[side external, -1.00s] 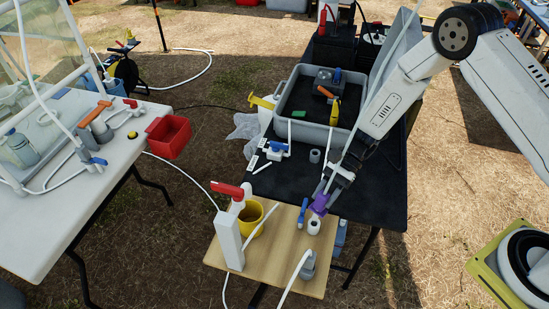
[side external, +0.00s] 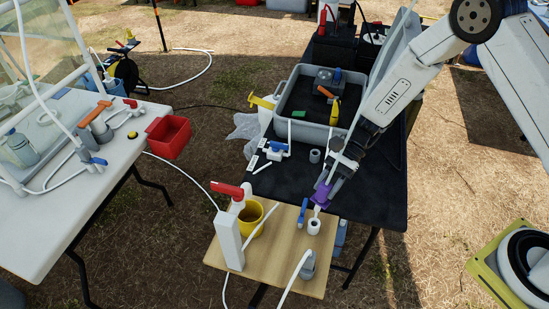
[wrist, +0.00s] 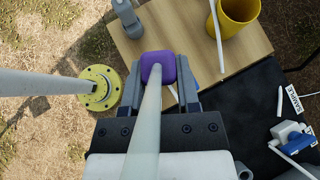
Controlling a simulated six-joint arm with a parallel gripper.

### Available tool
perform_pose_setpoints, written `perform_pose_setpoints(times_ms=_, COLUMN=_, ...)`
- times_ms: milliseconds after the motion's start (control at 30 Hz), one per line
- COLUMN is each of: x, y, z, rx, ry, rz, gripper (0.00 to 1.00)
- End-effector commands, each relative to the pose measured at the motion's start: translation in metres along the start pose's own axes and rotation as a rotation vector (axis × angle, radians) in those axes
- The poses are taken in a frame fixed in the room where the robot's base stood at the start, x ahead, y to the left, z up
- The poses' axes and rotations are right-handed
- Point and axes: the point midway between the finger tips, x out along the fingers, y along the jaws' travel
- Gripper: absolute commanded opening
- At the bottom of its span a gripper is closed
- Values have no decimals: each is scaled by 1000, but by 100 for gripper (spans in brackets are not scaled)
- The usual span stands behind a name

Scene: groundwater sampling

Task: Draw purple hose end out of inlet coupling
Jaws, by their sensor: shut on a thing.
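My gripper (side external: 328,186) is shut on the purple hose end (side external: 321,196) above the wooden board. In the wrist view the purple hose end (wrist: 158,66) sits between the two fingertips, with its pale hose (wrist: 148,120) running back over my gripper. The white inlet coupling (side external: 314,227) stands on the board just below the purple part. A short pale length shows between the purple part and the coupling's mouth. I cannot tell whether its tip is still inside the coupling. A blue-handled part (side external: 302,212) stands just left of the coupling.
The wooden board (side external: 275,278) also carries a yellow cup (side external: 250,219), a red-handled white fitting (side external: 229,236) and a grey fitting (side external: 308,268). A grey tub (side external: 288,121) stands behind on the black table (side external: 375,195). Bare ground lies to the right.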

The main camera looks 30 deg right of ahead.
Motion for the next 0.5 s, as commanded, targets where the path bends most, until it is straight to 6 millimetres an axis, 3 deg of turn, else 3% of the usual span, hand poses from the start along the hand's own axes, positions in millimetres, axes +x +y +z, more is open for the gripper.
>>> perform_pose_setpoints(times_ms=100, x=-14, y=-2, z=18, rx=-5, ry=23, rz=-2, gripper=0)
perform_pose_setpoints(times_ms=500, x=-43, y=-5, z=56, rx=-7, ry=80, rz=1, gripper=0)
